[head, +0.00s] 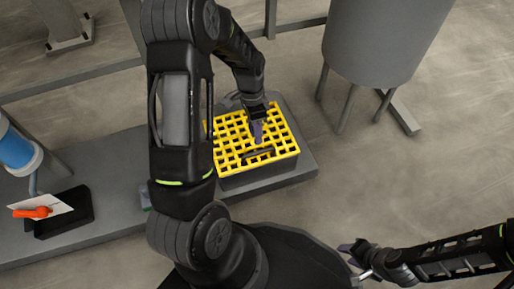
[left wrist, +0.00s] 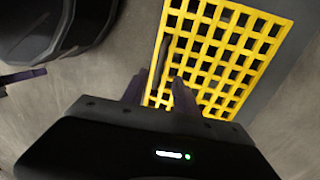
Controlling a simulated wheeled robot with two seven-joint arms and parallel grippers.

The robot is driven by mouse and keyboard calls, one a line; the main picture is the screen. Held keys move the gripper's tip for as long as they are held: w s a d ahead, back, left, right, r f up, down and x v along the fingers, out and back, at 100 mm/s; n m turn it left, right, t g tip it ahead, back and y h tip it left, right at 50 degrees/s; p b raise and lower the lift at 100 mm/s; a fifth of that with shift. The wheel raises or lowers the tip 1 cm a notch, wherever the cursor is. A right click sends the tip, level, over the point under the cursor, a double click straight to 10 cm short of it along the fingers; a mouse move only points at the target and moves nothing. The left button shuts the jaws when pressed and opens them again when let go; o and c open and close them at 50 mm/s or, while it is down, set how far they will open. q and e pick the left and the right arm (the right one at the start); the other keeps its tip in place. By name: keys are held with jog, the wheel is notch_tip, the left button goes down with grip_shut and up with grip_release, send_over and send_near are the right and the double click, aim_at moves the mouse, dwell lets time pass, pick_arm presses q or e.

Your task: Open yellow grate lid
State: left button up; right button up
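The yellow grate lid (head: 230,151) lies flat and closed on a grey box, with a dark bar handle (head: 257,156) near its front edge. In the left wrist view the grate (left wrist: 225,50) fills the upper right, and the dark handle (left wrist: 164,58) shows beyond the fingers. My left gripper (head: 258,132) points down over the grate, just behind the handle in the head view. Its fingers (left wrist: 160,92) are apart with nothing visibly gripped; contact with the handle cannot be told. My right gripper (head: 350,255) is at the lower right, away from the grate, with its fingers apart and empty.
The box stands on a low grey platform (head: 110,180). A dark tray (head: 65,215) with a white sheet and an orange-handled tool (head: 32,212) lies at left, near a blue cylinder (head: 15,150). A grey tank on legs (head: 375,45) stands behind right.

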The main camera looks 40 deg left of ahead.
pick_arm(q)
jog(key=b, duration=0.3)
send_over(257, 148)
jog(key=s+d, duration=0.2)
jog(key=s, duration=0.1)
notch_tip(257, 148, down, 8)
jog(key=shift+d+r, duration=0.15)
jog(key=shift+r, duration=0.05)
grip_shut()
dwell(0.9)
